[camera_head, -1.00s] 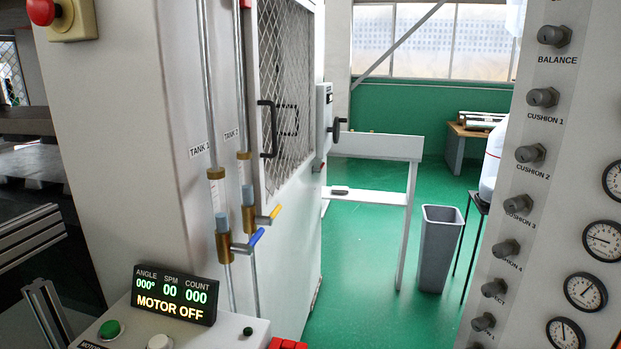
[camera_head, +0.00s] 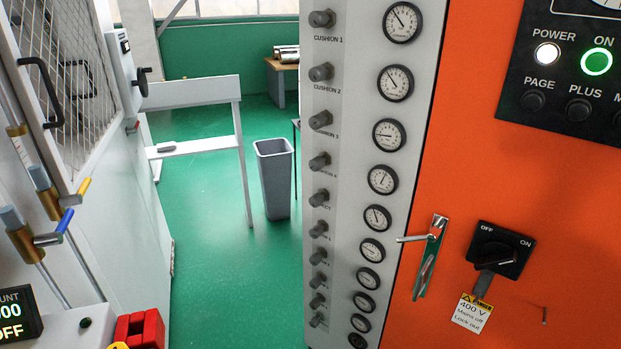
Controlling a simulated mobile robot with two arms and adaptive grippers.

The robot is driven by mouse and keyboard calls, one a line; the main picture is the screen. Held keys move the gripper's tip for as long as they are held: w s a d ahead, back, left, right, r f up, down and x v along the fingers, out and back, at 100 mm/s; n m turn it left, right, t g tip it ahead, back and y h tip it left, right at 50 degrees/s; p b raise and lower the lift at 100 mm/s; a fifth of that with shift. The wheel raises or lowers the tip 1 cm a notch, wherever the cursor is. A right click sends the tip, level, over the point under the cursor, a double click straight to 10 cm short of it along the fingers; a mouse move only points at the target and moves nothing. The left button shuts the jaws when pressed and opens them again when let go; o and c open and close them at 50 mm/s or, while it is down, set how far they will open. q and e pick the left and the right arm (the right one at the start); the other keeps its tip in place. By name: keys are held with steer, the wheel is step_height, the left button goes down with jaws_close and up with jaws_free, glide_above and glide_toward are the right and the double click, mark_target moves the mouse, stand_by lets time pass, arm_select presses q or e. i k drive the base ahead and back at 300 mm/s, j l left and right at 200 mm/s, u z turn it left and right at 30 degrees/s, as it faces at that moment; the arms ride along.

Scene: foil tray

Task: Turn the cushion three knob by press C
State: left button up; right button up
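The cushion 3 knob (camera_head: 320,120) is a small grey knob in a vertical column on a light grey panel (camera_head: 352,20). Its label is below it. The cushion 1 knob (camera_head: 322,19) and the cushion 2 knob (camera_head: 321,72) are above it, and several more knobs are below. A column of round gauges (camera_head: 389,134) runs to the right of the knobs. No letter C that names the press is visible. Neither of my grippers is in view.
An orange cabinet (camera_head: 470,160) with a door handle (camera_head: 430,256) and a rotary switch (camera_head: 495,255) stands right of the panel. A grey bin (camera_head: 274,180) and a white frame (camera_head: 195,145) stand left. Green floor (camera_head: 215,270) is open between the machines.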

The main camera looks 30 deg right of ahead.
mark_target(317, 122)
steer(key=z, duration=1.15)
